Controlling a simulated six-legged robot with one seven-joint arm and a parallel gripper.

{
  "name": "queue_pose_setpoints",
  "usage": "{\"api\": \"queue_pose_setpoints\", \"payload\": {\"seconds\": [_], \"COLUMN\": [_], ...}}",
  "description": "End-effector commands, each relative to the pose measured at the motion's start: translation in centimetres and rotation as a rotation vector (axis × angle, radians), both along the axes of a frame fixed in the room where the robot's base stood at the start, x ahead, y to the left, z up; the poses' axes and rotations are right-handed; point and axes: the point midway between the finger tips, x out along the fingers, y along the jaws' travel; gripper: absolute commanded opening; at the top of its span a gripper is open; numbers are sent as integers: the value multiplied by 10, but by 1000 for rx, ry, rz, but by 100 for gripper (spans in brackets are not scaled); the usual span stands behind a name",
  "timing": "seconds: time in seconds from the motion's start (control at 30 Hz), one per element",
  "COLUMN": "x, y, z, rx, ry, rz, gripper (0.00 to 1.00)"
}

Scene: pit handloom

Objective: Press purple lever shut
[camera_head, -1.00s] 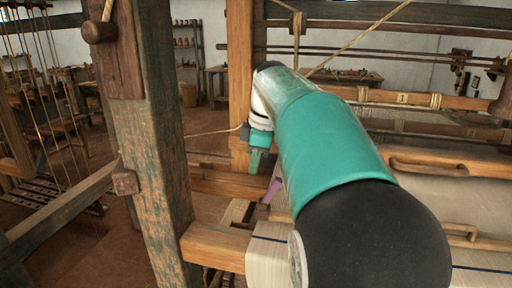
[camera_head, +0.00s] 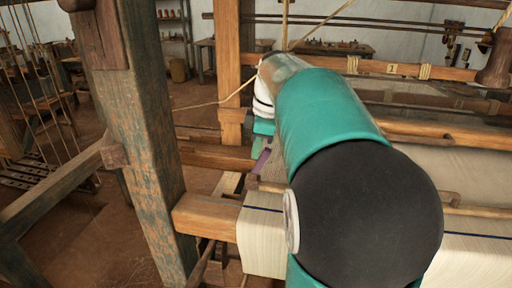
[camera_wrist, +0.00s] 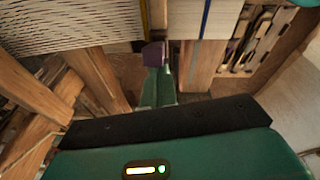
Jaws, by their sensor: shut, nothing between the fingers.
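The purple lever (camera_head: 261,162) is a small slanted piece beside the loom's wooden frame, left of my arm in the head view. In the wrist view the purple lever (camera_wrist: 154,53) shows as a block right at the tips of my gripper. My gripper (camera_wrist: 157,72) has green fingers, held together and empty. The fingertips are at or very near the lever's near face; I cannot tell whether they touch. In the head view my gripper (camera_head: 259,141) is partly hidden by my forearm, just above the lever.
A thick worn wooden post (camera_head: 137,150) stands left of my arm. A wooden beam end (camera_head: 207,216) juts beside the cloth roll (camera_head: 262,243). In the wrist view, striped warp threads (camera_wrist: 70,22) and wooden beams (camera_wrist: 97,80) stand close around my gripper.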

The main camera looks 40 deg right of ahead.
Motion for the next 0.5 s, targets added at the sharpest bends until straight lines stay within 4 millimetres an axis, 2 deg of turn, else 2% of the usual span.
{"api": "queue_pose_setpoints", "payload": {"seconds": [0.5], "x": [-6], "y": [-6], "z": [-1], "rx": [53], "ry": [-59], "rz": [-2], "gripper": [0]}}
